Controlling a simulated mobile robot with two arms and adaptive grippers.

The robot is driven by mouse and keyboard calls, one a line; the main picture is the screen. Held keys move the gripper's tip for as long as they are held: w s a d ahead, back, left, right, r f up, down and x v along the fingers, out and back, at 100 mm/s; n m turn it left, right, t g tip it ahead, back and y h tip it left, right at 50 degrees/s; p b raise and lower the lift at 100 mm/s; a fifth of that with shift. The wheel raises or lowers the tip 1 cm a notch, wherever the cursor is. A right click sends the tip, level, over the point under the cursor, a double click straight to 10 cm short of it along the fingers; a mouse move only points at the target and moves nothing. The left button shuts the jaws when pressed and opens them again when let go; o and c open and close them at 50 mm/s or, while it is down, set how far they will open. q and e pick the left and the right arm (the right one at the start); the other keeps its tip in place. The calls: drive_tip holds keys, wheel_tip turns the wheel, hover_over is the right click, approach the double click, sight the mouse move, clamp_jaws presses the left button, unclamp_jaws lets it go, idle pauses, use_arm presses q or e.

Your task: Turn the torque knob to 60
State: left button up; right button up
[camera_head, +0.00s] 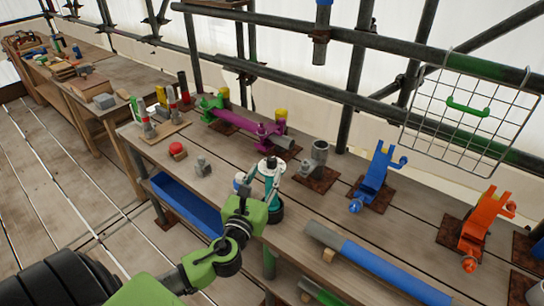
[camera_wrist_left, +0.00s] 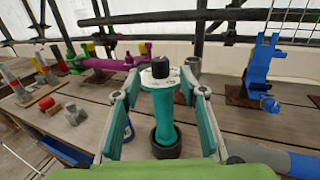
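The torque knob (camera_wrist_left: 160,67) is a black knob on a white round dial plate, on top of a teal upright body (camera_wrist_left: 163,115) with a dark round foot (camera_wrist_left: 166,145). In the head view the teal device (camera_head: 269,186) stands near the front edge of the workbench (camera_head: 310,190). My left gripper (camera_head: 258,183) reaches it from the front. In the left wrist view my gripper (camera_wrist_left: 160,90) is open, with one finger on each side of the teal body and dial. I cannot tell whether either finger touches it. Any dial marks are too small to read. My right gripper is not in view.
A red button (camera_head: 177,149), a grey fitting (camera_head: 202,166) and a magenta clamp (camera_head: 240,122) stand left of and behind the device. A grey cylinder (camera_head: 319,156), a blue stand (camera_head: 374,180) and an orange stand (camera_head: 484,222) are to the right. A blue-grey pipe (camera_head: 375,262) lies at the front right.

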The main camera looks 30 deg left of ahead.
sight(270, 164)
use_arm(q)
drive_tip(key=p+x, duration=0.1)
drive_tip(key=x, duration=0.6)
drive_tip(key=shift+f, duration=0.15)
clamp_jaws()
